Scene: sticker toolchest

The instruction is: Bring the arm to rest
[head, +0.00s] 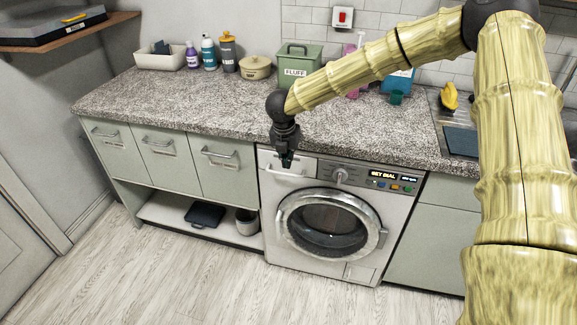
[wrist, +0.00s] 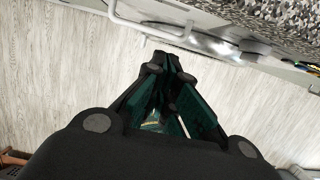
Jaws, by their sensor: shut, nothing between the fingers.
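My arm reaches in from the right in the head view, over the counter, and bends down at the wrist. My gripper (head: 287,161) points down in front of the upper left part of the washing machine (head: 269,214), near its detergent drawer. In the wrist view my gripper (wrist: 172,62) shows dark fingers drawn together at the tips. It is shut and holds nothing. Whether it touches the machine's front cannot be told from the head view; in the wrist view there is floor below the fingertips.
A speckled counter (head: 190,101) runs along the wall above closed drawers (head: 165,157). Bottles, a pot and a green FLUFF bin (head: 299,60) stand at its back. A sink (head: 460,140) is at right. An open shelf (head: 160,207) is low at left. The wooden floor (head: 150,285) in front is clear.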

